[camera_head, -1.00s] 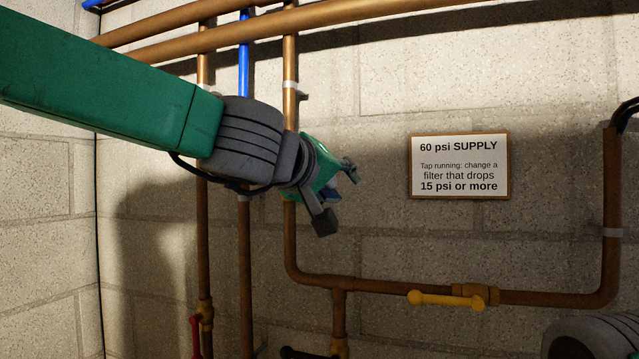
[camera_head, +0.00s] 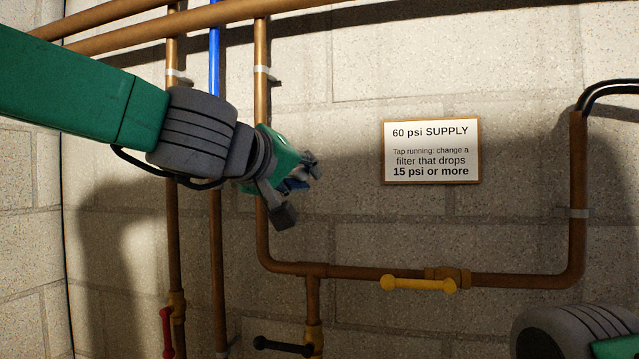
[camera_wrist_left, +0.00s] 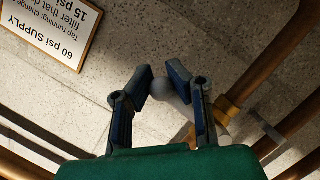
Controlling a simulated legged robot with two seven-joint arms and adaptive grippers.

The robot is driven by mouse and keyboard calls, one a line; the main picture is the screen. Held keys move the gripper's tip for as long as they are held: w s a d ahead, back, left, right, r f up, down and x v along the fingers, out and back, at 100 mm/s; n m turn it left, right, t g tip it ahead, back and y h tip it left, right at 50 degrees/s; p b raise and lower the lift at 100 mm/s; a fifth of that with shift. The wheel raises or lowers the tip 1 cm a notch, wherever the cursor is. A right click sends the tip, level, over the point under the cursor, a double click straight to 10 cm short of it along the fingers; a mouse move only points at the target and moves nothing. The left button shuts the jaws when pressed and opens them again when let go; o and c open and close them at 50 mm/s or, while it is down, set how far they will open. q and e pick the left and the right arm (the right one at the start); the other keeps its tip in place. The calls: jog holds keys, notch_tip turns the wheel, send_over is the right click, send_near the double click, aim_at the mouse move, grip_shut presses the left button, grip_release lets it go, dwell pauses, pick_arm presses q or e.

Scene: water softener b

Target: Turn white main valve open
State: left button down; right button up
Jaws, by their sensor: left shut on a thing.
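My left gripper (camera_head: 298,190) is in front of the wall at a copper pipe left of the sign; its jaws are only partly clear there. In the left wrist view the two fingers of my left gripper (camera_wrist_left: 160,82) are shut on a pale, rounded end of the white valve handle (camera_wrist_left: 172,90). A brass fitting (camera_wrist_left: 228,110) on a pipe lies just right of the fingers. The rest of the handle is mostly hidden behind the right finger. In the head view the white valve is hidden by my gripper. My right gripper is out of view.
A yellow handle (camera_head: 418,284) sits on the lower pipe, a red handle (camera_head: 167,330) and a black handle (camera_head: 283,346) lower left. A framed sign (camera_head: 432,151) hangs on the wall. Part of my right arm shows at lower right. Wall around the sign is clear.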

pick_arm(q)
jog(key=shift+w+a+f, duration=0.1)
jog(key=shift+a+f, duration=0.25)
jog(key=shift+a, duration=0.25)
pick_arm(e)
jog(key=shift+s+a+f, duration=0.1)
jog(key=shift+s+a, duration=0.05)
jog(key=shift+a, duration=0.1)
pick_arm(q)
jog(key=shift+f, duration=0.15)
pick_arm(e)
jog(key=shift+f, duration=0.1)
pick_arm(q)
jog(key=shift+w+a+f+b, duration=0.1)
jog(key=shift+a+f+b, duration=0.2)
jog(key=shift+f+b, duration=0.25)
jog(key=shift+w+a+f+b, duration=0.1)
jog(key=shift+a+f+b, duration=0.15)
jog(key=shift+f+b, duration=0.25)
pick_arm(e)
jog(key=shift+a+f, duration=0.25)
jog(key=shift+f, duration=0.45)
pick_arm(q)
jog(key=shift+f, duration=0.15)
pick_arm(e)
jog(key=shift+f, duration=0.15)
